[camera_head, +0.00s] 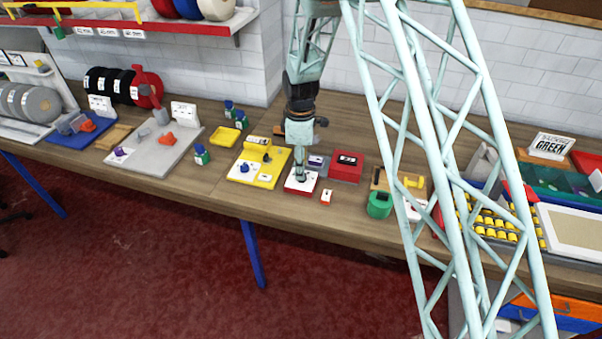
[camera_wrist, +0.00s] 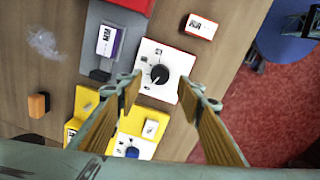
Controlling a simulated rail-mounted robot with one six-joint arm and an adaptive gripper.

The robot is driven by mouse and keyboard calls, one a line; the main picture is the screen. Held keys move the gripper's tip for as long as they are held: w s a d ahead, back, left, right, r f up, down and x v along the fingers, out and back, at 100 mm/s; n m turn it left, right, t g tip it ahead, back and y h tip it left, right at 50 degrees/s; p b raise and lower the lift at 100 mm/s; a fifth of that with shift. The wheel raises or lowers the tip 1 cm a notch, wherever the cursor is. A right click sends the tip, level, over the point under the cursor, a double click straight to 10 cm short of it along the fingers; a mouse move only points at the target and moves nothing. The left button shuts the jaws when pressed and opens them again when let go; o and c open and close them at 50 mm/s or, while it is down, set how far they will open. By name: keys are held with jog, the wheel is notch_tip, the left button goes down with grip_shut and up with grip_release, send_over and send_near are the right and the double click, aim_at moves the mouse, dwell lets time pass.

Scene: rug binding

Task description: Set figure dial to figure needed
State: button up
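The figure dial is a round black knob (camera_wrist: 160,74) on a white plate (camera_wrist: 150,56) with small printed marks around it. In the head view the plate is the top of a low white and red box (camera_head: 301,186) near the bench's front edge. My gripper (camera_wrist: 162,84) is open, its two fingers apart on either side of the knob in the wrist view, with nothing between them but the view of the knob. In the head view my gripper (camera_head: 299,174) points down over the box and hides the knob. I cannot tell whether the fingertips touch it. The dial's setting is too small to read.
A small red and white labelled block (camera_wrist: 201,26) lies beside the plate. A grey and red unit (camera_head: 346,166) with a purple labelled block (camera_wrist: 111,39) stands close by. A yellow station (camera_head: 270,181) is on the other side. A green cup (camera_head: 379,205) stands to the right.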

jog(key=shift+w+f, duration=0.1)
jog(key=shift+f, duration=1.7)
jog(key=shift+c, duration=0.7)
jog(key=c, duration=0.7)
